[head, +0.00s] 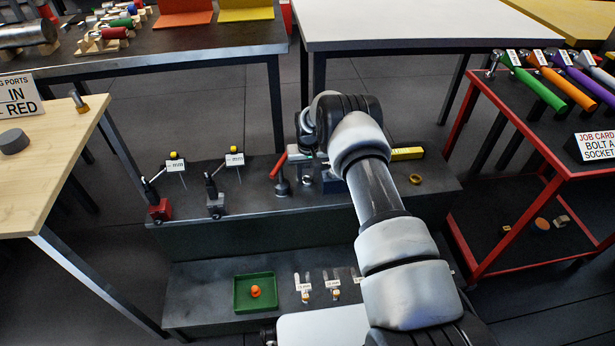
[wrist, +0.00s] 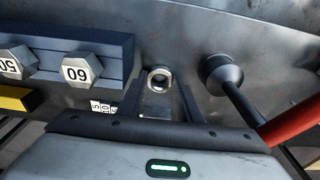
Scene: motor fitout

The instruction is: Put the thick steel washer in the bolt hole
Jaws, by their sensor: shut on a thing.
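In the wrist view a thick silver steel washer (wrist: 158,78) sits between the fingertips of my gripper (wrist: 160,92). The fingers are shut on it, and its dark centre opening faces the camera. The dark metal bench top (wrist: 180,25) lies beyond it; I cannot tell whether the washer touches that surface. In the head view my arm covers most of the gripper, near the middle of the dark bench (head: 250,225). I cannot make out the bolt hole in either view.
A block (wrist: 80,45) with hex heads marked 50 and 60 stands left of my gripper. A round black foot (wrist: 222,75) with a red handle (wrist: 295,122) is close on the right. A brass ring (head: 416,178) and yellow bar (head: 406,154) lie right of my arm.

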